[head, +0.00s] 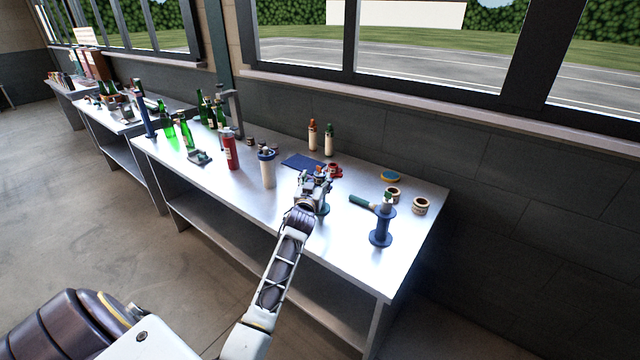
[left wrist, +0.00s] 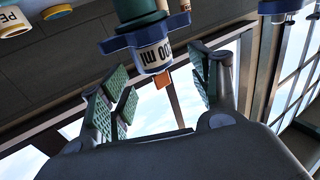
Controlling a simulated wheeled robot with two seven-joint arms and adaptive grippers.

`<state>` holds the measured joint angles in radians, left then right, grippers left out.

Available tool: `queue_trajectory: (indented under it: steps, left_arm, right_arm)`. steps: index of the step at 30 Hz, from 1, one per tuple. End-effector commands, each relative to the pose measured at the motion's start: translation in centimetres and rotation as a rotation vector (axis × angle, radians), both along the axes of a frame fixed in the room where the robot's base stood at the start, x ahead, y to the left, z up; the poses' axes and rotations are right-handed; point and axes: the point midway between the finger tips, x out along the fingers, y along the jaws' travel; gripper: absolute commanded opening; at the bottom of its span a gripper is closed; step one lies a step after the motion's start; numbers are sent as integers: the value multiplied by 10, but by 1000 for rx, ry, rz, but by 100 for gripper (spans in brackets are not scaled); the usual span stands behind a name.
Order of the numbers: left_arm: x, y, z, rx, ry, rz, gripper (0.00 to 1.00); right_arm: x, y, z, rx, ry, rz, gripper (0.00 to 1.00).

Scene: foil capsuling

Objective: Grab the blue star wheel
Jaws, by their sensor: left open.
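A blue lobed wheel (left wrist: 145,33), which looks like the star wheel, shows in the left wrist view around a small body with a white "ml" label and an orange tip. My left gripper (left wrist: 165,95) is open, its green-padded fingers apart, with the labelled body and orange tip showing between and beyond them. I cannot tell any contact. In the head view my left gripper (head: 316,180) is over the front middle of the near metal bench (head: 245,205), largely hiding what is there. A blue part (head: 323,209) shows just below it. My right gripper is not in view.
Right of my gripper are a blue spool-shaped stand (head: 381,228), a green-handled tool (head: 362,201) and tape rolls (head: 421,206). A red part (head: 335,170) and two bottles (head: 329,142) stand behind.

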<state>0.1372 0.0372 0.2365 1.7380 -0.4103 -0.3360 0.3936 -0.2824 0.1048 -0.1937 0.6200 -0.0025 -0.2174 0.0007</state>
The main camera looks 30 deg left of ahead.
Motion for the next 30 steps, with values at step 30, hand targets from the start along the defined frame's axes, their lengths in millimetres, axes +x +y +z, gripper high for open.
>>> queue_trajectory:
  steps: [30]
  left_arm:
    - [48, 13, -2, 0, 0, 0, 62]
  right_arm:
    - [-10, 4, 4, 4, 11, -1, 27]
